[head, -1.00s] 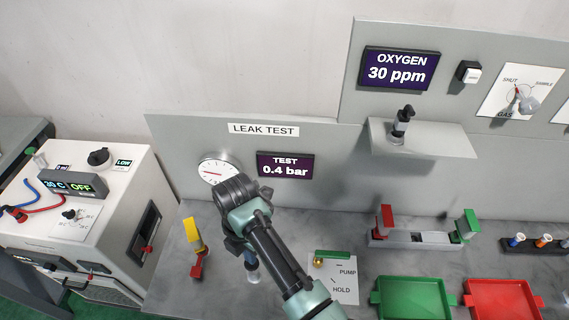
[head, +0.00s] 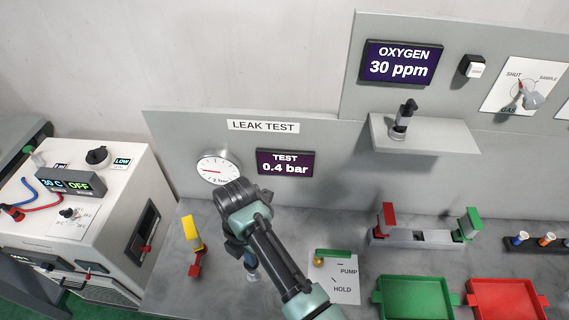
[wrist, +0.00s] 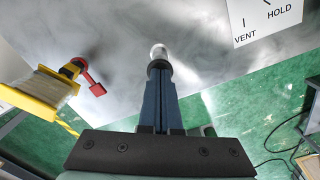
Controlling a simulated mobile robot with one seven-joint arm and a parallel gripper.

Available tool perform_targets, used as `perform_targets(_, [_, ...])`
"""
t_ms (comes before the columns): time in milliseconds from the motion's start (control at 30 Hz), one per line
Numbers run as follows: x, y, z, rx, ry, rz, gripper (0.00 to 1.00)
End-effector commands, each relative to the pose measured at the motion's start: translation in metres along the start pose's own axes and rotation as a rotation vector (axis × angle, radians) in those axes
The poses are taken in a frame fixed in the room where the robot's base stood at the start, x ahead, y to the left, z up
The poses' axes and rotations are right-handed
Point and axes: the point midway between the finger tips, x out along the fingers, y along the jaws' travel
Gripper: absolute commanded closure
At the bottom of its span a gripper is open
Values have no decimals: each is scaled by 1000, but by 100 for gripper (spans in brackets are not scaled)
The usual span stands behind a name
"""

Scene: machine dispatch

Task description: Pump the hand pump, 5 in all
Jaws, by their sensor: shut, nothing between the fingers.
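The TEST display (head: 285,163) reads 0.4 bar.
A round gauge (head: 217,169) is just behind my gripper. A green valve lever (head: 333,253) stands on the PUMP and HOLD card (head: 345,290) to the right. Green (head: 376,298) and red (head: 470,300) trays lie farther right. A white machine (head: 120,205) stands left of the bench.

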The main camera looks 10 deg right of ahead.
Motion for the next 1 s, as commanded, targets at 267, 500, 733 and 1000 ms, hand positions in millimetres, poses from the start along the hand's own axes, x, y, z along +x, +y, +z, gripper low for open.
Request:
perform_targets(267, [12, 0, 0, 0, 1, -1, 100])
perform_targets(500, [21, 0, 0, 1, 1, -1, 100])
perform_targets(733, [26, 0, 0, 1, 2, -1, 100])
perform_targets(1000, [24, -1, -1, 1, 2, -2, 100])
